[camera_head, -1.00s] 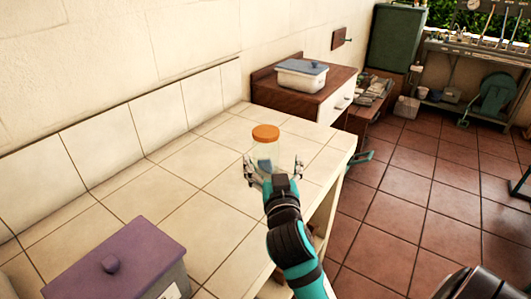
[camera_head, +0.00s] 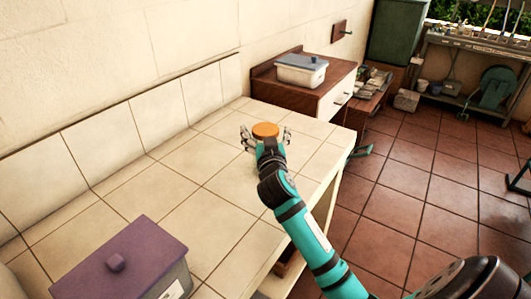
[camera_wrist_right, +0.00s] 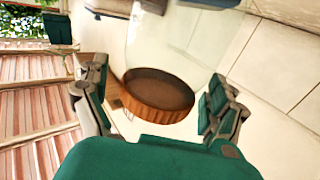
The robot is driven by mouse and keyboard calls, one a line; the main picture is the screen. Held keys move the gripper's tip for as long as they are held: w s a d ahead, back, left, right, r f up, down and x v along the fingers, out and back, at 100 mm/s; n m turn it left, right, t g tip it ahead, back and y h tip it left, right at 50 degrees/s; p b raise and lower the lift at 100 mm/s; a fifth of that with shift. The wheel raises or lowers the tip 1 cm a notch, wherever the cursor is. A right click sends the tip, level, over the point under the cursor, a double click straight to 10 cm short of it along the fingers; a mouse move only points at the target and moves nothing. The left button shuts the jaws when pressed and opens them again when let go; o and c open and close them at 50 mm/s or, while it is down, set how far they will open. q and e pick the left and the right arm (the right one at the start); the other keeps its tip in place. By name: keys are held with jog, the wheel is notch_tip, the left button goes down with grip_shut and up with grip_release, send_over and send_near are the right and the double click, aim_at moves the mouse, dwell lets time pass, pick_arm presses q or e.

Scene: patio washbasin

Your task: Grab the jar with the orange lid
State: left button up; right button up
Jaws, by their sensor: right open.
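The jar's round orange lid (camera_head: 265,130) shows on the white tiled counter (camera_head: 165,195), near its far end. The jar body is hard to make out in the head view. In the right wrist view the lid (camera_wrist_right: 160,92) shows as a brown disc with an orange rim, and faint clear glass seems to extend above it. My right gripper (camera_head: 265,138) is open at the jar. Its fingers stand on either side of the lid, with visible gaps in the wrist view (camera_wrist_right: 158,105). My left gripper is not in view.
A container with a purple lid (camera_head: 118,262) stands at the counter's near left. A white box with a grey-blue lid (camera_head: 302,70) sits on a brown cabinet (camera_head: 335,85) beyond. A tiled wall borders the counter's left. Red floor tiles (camera_head: 420,190) lie to the right.

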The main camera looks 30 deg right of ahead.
jog(key=c, duration=1.7)
jog(key=shift+c, duration=0.5)
jog(key=shift+r, duration=0.1)
